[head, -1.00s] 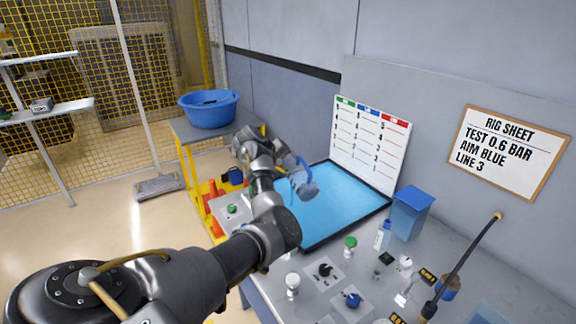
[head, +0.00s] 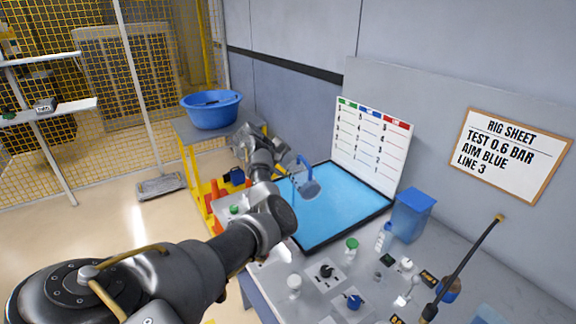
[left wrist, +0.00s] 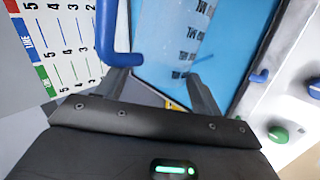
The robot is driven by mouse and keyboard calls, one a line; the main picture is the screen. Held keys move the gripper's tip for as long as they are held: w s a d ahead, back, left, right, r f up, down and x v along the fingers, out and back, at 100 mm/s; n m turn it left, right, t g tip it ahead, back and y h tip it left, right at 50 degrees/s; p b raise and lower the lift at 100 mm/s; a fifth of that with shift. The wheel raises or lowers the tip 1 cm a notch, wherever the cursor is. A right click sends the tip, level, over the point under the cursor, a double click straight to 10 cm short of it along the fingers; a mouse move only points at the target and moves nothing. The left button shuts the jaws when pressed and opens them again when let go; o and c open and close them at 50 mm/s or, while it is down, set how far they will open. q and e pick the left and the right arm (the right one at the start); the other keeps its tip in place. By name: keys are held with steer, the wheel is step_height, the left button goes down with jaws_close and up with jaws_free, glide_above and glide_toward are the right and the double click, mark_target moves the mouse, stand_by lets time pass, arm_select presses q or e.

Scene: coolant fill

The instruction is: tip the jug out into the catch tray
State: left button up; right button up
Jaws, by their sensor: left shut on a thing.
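The jug (head: 310,188), clear with a blue handle, hangs tilted over the left part of the catch tray (head: 352,222), which is bright blue with a black rim. My left gripper (head: 291,171) is shut on the jug, small and partly hidden by my own wrist in the head view. In the left wrist view the blue handle (left wrist: 121,57) shows by the left finger, and the jug's clear wall with ML marks (left wrist: 190,45) lies above the tray's blue. I cannot tell whether liquid is in the jug or leaving it. My right gripper is out of view.
A marked board (head: 371,142) stands behind the tray. A blue bin (head: 412,214), a green-capped bottle (head: 351,248) and several knobs and fittings sit right and in front. A blue tub (head: 211,112) is on the side stand. A dark wand (head: 462,270) rises at right.

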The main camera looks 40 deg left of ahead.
arm_select(q)
steer(key=shift+w+a+r+h, duration=0.1)
steer(key=shift+a+r+h, duration=0.05)
steer(key=shift+a+h, duration=0.2)
steer(key=shift+w+a+n+h, duration=0.15)
steer(key=shift+a+n+h, duration=0.1)
steer(key=shift+n, duration=0.15)
stand_by(2.2)
